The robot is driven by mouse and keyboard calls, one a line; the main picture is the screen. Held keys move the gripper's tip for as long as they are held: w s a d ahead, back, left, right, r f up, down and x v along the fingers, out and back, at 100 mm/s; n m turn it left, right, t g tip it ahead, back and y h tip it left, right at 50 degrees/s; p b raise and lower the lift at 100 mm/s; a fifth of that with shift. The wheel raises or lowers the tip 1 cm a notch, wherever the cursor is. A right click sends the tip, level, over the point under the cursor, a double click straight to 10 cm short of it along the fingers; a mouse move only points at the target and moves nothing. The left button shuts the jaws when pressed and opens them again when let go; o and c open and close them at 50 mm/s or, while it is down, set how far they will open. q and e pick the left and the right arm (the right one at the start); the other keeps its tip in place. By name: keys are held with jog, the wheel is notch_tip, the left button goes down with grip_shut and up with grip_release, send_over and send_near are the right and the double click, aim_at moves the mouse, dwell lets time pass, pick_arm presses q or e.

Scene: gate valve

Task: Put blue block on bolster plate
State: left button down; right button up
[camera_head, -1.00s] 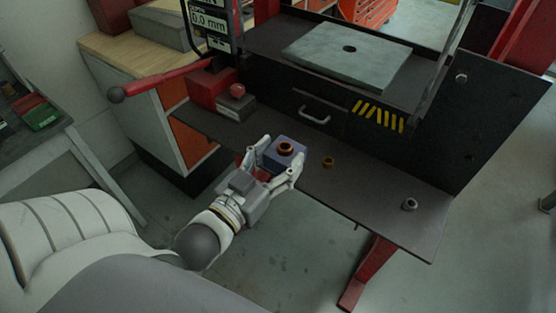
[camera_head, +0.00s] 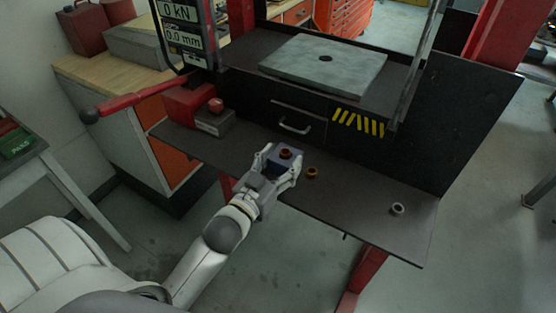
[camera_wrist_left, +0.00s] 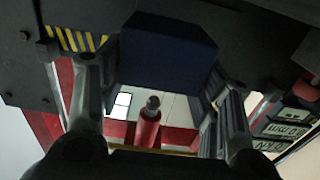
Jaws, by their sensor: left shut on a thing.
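The blue block (camera_head: 284,163) has a copper-coloured ring (camera_head: 285,153) on its top. My left gripper (camera_head: 283,168) is shut on the blue block, one finger on each side, over the front edge of the dark shelf. In the left wrist view the block (camera_wrist_left: 166,50) sits dark between the two fingers (camera_wrist_left: 160,90). The bolster plate (camera_head: 322,75), a grey slab with a round hole in its middle, lies on the press bed higher up and behind the gripper. My right gripper is not in view.
A brass ring (camera_head: 311,173) and a grey nut (camera_head: 397,208) lie on the dark shelf (camera_head: 350,205). A red pump unit (camera_head: 195,108) with a long red lever (camera_head: 135,98) stands left. The press frame (camera_head: 471,105) rises at right.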

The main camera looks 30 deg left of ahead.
aim_at(279, 174)
pick_arm(q)
jog(key=shift+w+f+p, duration=0.2)
jog(key=shift+f+p, duration=0.2)
jog(key=shift+f, duration=1.05)
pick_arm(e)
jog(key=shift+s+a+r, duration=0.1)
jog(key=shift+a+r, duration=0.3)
pick_arm(q)
jog(key=c, duration=0.9)
grip_release()
jog(key=shift+f, duration=0.4)
jog(key=o, duration=0.5)
jog(key=shift+s+r, duration=0.1)
jog(key=shift+s, duration=0.05)
jog(key=shift+c, duration=0.2)
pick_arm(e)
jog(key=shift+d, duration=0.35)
